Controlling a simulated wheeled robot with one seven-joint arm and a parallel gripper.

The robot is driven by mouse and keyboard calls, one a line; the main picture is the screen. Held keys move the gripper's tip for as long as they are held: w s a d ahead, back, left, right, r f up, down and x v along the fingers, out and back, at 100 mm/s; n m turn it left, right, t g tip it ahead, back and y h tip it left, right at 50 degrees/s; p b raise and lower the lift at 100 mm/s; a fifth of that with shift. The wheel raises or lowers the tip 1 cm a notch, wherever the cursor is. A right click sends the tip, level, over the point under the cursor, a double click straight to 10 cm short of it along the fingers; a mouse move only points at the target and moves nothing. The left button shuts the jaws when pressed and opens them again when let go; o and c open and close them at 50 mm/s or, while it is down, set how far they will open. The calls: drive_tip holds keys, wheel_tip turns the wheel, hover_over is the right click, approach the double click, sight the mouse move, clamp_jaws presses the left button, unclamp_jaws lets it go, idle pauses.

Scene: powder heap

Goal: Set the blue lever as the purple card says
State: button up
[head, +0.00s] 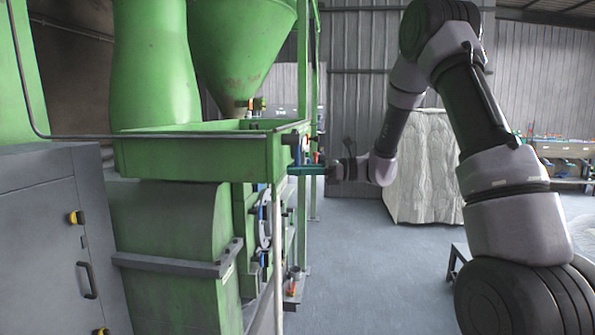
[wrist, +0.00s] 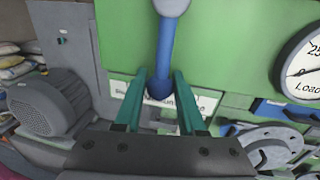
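The blue lever (wrist: 165,52) shows in the wrist view, a blue rod with a round blue end, hanging almost straight down from a grey pivot (wrist: 172,5). My gripper (wrist: 159,75) is open. Its two teal fingers stand on either side of the lever's lower end, with small gaps and no clear contact. In the head view my gripper (head: 300,170) is at the right end of the green machine, where the lever is too small to make out clearly. I cannot identify the purple card in either view.
A white label (wrist: 205,103) behind the lever is partly covered by my fingers. A round dial (wrist: 305,62) is to the right, above a grey wheel-like part (wrist: 270,145). A grey motor (wrist: 48,103) is at the left. The grey floor (head: 370,285) right of the machine is clear.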

clamp_jaws()
idle(1.1)
